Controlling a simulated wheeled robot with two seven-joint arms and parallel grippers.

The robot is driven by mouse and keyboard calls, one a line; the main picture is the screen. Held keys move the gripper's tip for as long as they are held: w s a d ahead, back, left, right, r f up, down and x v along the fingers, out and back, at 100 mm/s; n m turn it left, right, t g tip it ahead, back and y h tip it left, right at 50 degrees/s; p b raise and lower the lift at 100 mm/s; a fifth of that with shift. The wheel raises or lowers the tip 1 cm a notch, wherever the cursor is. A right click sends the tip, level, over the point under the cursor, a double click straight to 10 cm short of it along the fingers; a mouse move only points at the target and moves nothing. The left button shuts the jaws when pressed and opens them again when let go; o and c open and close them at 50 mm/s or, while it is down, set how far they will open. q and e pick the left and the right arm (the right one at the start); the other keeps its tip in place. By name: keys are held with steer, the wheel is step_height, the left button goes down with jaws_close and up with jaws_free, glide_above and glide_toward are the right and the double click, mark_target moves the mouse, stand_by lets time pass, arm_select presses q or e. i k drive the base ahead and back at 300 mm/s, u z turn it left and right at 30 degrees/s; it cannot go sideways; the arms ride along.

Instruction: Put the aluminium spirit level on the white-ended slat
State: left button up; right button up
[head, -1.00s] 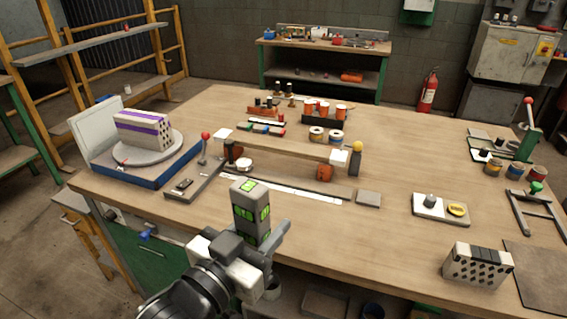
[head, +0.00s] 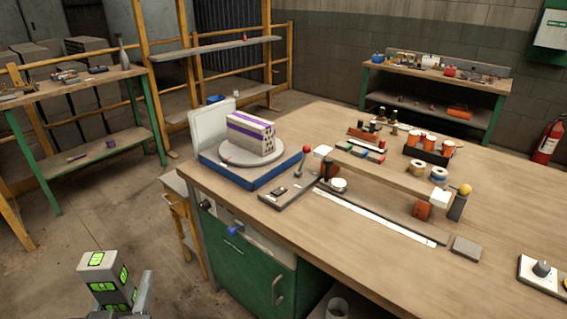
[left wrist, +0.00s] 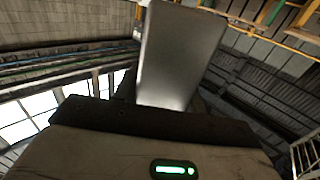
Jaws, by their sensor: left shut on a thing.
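The aluminium spirit level (head: 106,282) is a grey block with green vial windows, at the lower left of the head view. My left gripper (head: 128,301) is shut on it and holds it roughly upright, off the table's near left side, above the floor. A smooth grey face, probably the level's (left wrist: 178,55), fills the upper middle of the left wrist view. The white-ended slat (head: 382,175) lies across two reddish-brown supports on the workbench, well to the right of the gripper. Its top looks bare. My right gripper is not in view.
On the workbench (head: 330,270), a blue-based turntable (head: 200,178) carries a purple-striped brick (head: 251,133). A red-knobbed lever (head: 303,160) stands by the slat's left end, a yellow-knobbed post (head: 458,205) by its right end. A white strip (head: 375,218) lies in front. Tins and small parts stand behind.

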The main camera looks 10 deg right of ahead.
mark_target(356, 161)
steer(key=u, duration=1.05)
steer(key=i, duration=1.7)
steer(key=z, duration=4)
steer(key=i, duration=0.55)
steer(key=u, duration=0.05)
